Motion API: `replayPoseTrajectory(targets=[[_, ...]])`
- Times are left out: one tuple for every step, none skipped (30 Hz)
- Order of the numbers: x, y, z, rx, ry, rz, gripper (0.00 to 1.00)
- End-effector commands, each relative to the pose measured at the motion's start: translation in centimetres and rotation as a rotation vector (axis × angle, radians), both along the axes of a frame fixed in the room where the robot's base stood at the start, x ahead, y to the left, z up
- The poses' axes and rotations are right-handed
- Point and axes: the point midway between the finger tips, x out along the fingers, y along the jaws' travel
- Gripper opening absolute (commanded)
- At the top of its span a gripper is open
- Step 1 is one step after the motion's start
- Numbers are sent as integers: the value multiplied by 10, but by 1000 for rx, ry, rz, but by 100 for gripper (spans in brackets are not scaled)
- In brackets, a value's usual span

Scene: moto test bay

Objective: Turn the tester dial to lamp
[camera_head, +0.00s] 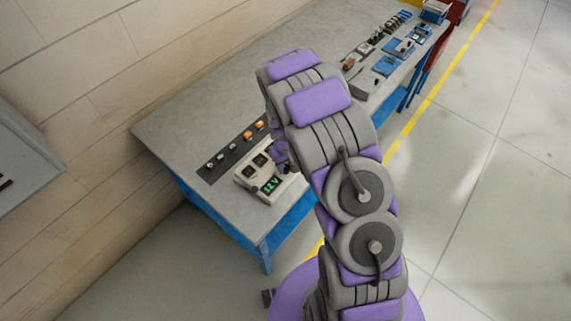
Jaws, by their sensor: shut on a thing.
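The tester (244,178) is a cream box near the front left corner of the grey workbench. Its green display (270,185) reads what looks like 12V. Two dark square parts show on its upper face. My gripper (281,158) is at the tester's right rear side, mostly hidden behind my own arm. It is shut on the tester dial, which my gripper and arm hide, so the dial's pointer and its labels cannot be read.
A dark strip (222,160) with several small clear and orange lamps lies just behind the tester. Blue trays (386,66) and small parts lie farther along the workbench (185,125). A wall-mounted grey panel (25,160) is at left. Open floor (490,190) lies right.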

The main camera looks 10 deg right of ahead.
Motion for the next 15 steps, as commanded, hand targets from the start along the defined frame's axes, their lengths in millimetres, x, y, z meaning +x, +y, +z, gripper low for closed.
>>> replayPoseTrajectory(targets=[[0,0,0,0,0,0,3],[0,0,0,0,0,-2,3],[0,0,0,0,0,-4,3],[0,0,0,0,0,-7,3],[0,0,0,0,0,-11,3],[0,0,0,0,0,-18,3],[0,0,0,0,1,-25,3],[0,0,0,0,0,-35,3],[0,0,1,0,0,-50,3],[0,0,1,0,0,-62,3],[0,0,1,0,0,-78,3],[0,0,1,0,0,-99,3],[0,0,1,0,0,-118,3],[0,0,1,0,0,-139,3],[0,0,1,0,0,-168,3]])
